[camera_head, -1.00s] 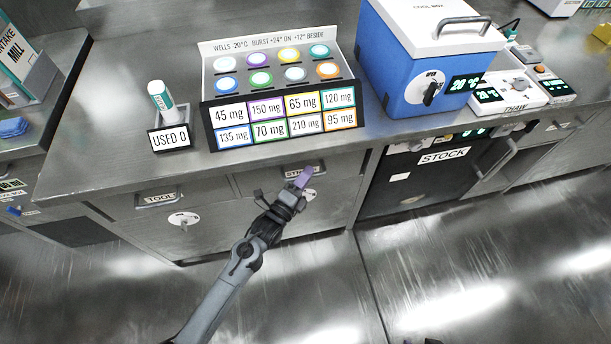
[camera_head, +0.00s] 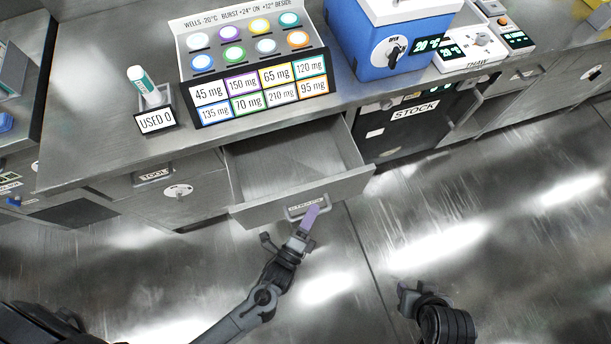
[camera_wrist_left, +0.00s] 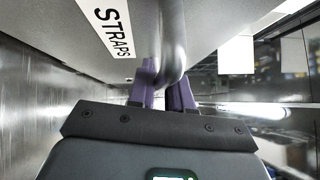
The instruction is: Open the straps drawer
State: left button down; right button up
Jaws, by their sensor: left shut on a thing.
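The straps drawer (camera_head: 300,201) is pulled well out of the bench in the head view, and the part of its inside that shows looks empty. Its label reads STRAPS in the left wrist view (camera_wrist_left: 112,27). My left gripper (camera_head: 311,214) is at the drawer front. Its purple fingers are shut on the drawer's metal handle (camera_wrist_left: 173,45), which passes between them in the left wrist view. My right gripper (camera_head: 408,290) shows low in the head view, away from the drawer; its fingers are not clear.
The tool drawer (camera_head: 153,175) beside it is closed. On the bench stand a rack of colored wells (camera_head: 255,60), a USED holder (camera_head: 156,119) and a blue cool box (camera_head: 375,50). The dark STOCK door (camera_head: 400,130) is at the right. Floor in front is clear.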

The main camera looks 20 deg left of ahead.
pick_arm(q)
jog(key=s+d, duration=0.4)
jog(key=s, duration=0.1)
jog(key=shift+s+d+p, duration=0.25)
jog(key=shift+s+p, duration=0.1)
jog(key=shift+p, duration=0.1)
jog(key=c, duration=1.1)
grip_release()
jog(key=shift+c, duration=0.2)
jog(key=shift+s, duration=0.1)
jog(key=s+a+f+b, duration=0.1)
jog(key=s, duration=0.9)
jog(key=shift+s+a+f+b, duration=0.15)
jog(key=shift+s+b, duration=0.1)
jog(key=shift+b, duration=0.1)
